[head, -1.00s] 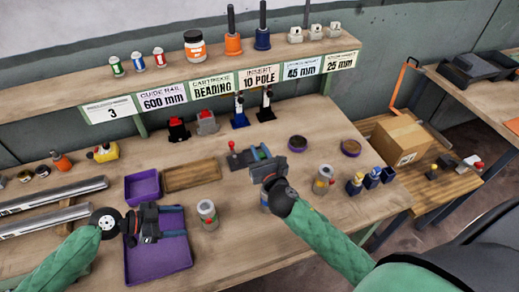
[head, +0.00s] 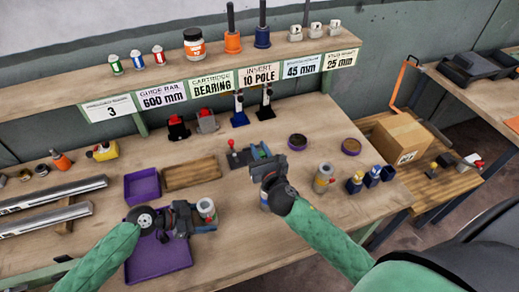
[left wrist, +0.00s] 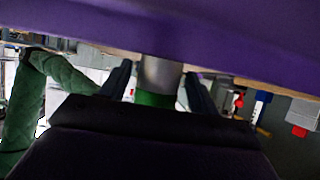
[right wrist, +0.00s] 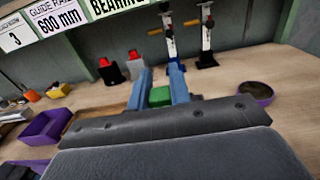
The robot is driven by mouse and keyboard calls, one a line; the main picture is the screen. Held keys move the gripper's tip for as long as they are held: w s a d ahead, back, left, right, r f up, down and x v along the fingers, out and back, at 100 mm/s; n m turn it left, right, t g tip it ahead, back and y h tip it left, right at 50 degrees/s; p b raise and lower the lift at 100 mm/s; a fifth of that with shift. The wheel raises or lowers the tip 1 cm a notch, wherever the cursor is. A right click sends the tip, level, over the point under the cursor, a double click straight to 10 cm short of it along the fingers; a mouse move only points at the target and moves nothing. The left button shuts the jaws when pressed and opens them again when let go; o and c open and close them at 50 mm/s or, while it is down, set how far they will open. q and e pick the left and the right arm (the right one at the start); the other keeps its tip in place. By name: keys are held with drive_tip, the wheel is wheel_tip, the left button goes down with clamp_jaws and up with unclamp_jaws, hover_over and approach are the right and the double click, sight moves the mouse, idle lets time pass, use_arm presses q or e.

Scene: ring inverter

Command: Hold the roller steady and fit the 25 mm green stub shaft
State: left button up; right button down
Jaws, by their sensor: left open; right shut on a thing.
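A grey cylinder (head: 206,206), which I take to be the roller, stands upright on the bench right of the purple tray. In the left wrist view the cylinder (left wrist: 160,74) has a green band and lies between the two fingers. My left gripper (head: 203,221) is open around it; whether the fingers touch it is unclear. My right gripper (head: 266,160) is shut on a small green block-like piece (right wrist: 160,96), taken to be the green stub shaft, held above the bench to the right of the roller. Its lower part is hidden by the gripper body.
The purple tray (head: 160,262) lies under my left arm. A smaller purple bin (head: 142,186) and a wooden tray (head: 193,174) are behind it. A red-knobbed device (head: 236,155) sits behind my right gripper.

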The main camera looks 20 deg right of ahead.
use_arm(q)
drive_tip(key=shift+d, duration=0.15)
drive_tip(key=c, duration=0.6)
drive_tip(key=shift+c, duration=0.2)
idle(0.6)
use_arm(e)
drive_tip(key=s+a+r+n+g+y, duration=0.1)
drive_tip(key=s+a+r+y, duration=0.3)
drive_tip(key=a, duration=0.6)
drive_tip(key=s+a+r+n+g+y, duration=0.1)
drive_tip(key=s+a+r+n+y, duration=0.3)
drive_tip(key=a, duration=0.7)
drive_tip(key=shift+a+r+n, duration=0.25)
drive_tip(key=shift+r+n, duration=0.05)
drive_tip(key=shift+r, duration=0.65)
drive_tip(key=shift+s, duration=0.1)
